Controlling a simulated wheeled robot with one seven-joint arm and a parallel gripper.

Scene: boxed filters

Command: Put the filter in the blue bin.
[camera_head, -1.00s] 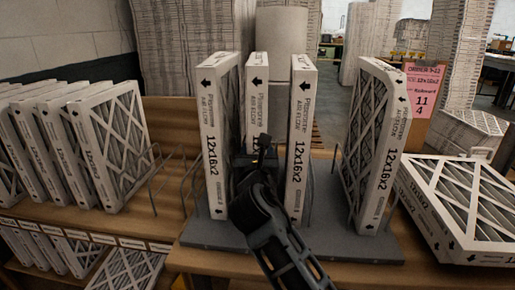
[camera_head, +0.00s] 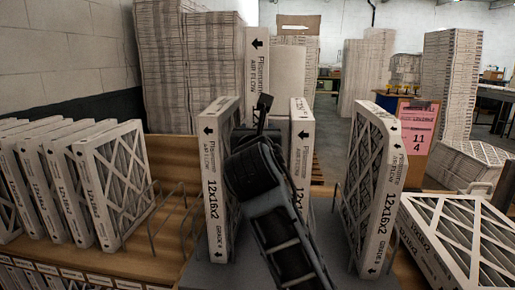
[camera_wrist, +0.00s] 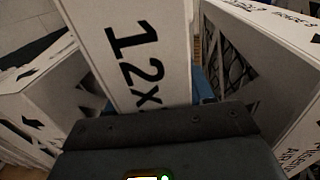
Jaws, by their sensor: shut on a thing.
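The held filter (camera_head: 257,72) is a white-framed 12x16x2 panel, upright and raised well above its neighbours in the head view. My gripper (camera_head: 263,108) is shut on it, and my arm hides its lower part. In the wrist view the filter (camera_wrist: 135,50) stands straight ahead of my gripper (camera_wrist: 155,120), its printed edge towards me. A small blue patch (camera_wrist: 205,85) shows behind it there; I cannot tell what it is. I cannot make out a blue bin in the head view.
Upright filters stand close on the left (camera_head: 217,180) and right (camera_head: 302,150) of my arm, in a grey wire rack. Another leans further right (camera_head: 375,190). More filters (camera_head: 110,185) line the left shelf, and one lies at the right (camera_head: 460,240). A pink order sign (camera_head: 417,128) stands behind.

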